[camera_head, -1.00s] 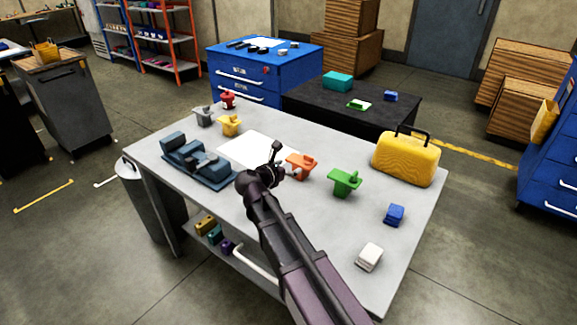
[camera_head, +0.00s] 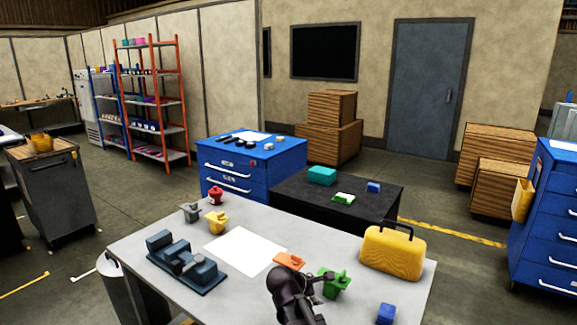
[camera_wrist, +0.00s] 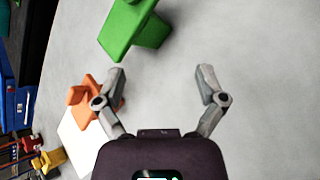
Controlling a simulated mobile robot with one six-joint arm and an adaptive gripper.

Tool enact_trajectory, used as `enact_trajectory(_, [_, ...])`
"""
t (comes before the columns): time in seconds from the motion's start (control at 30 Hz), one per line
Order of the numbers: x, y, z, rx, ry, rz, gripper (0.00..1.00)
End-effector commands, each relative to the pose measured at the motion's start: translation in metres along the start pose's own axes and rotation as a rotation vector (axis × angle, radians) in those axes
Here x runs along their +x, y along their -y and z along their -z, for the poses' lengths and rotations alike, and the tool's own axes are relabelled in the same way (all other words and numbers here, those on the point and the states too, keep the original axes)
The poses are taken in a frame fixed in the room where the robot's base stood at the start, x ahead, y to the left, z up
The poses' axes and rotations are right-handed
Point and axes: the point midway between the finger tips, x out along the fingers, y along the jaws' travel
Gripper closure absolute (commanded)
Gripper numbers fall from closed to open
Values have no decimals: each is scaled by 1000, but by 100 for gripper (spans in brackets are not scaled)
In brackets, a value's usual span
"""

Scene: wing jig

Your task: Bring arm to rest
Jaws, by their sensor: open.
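My arm reaches in from the bottom of the head view, above the grey worktable (camera_head: 225,300). My gripper shows in the wrist view (camera_wrist: 160,82) with its two fingers spread wide and nothing between them. A green part (camera_wrist: 135,28) lies beyond the left finger, and an orange part (camera_wrist: 84,98) is beside and partly behind that finger. In the head view the orange part (camera_head: 289,261) and the green part (camera_head: 336,283) stand close to my arm, which partly covers them. The fingertips are hard to make out there.
A blue-grey fixture (camera_head: 184,263), a white sheet (camera_head: 245,250), red (camera_head: 216,195), yellow (camera_head: 216,222) and grey parts (camera_head: 190,212), a yellow case (camera_head: 393,254) and a blue block (camera_head: 386,313) are on the table. A black table (camera_head: 300,195) stands behind.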

Motion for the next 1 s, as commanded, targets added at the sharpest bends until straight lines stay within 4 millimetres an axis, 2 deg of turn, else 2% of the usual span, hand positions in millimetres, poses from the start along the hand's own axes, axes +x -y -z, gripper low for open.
enact_trajectory(0.03, [0, 11, -15, 96, -21, 50, 10])
enact_trajectory(0.2, [5, 48, -42, 439, -84, 234, 10])
enact_trajectory(0.37, [1, 80, -63, 754, -113, 419, 10])
enact_trajectory(0.6, [-17, 120, -88, 1190, -106, 709, 10])
enact_trajectory(0.8, [-32, 138, -98, 1417, -75, 884, 10])
enact_trajectory(1.0, [-36, 143, -99, 1488, -60, 943, 10])
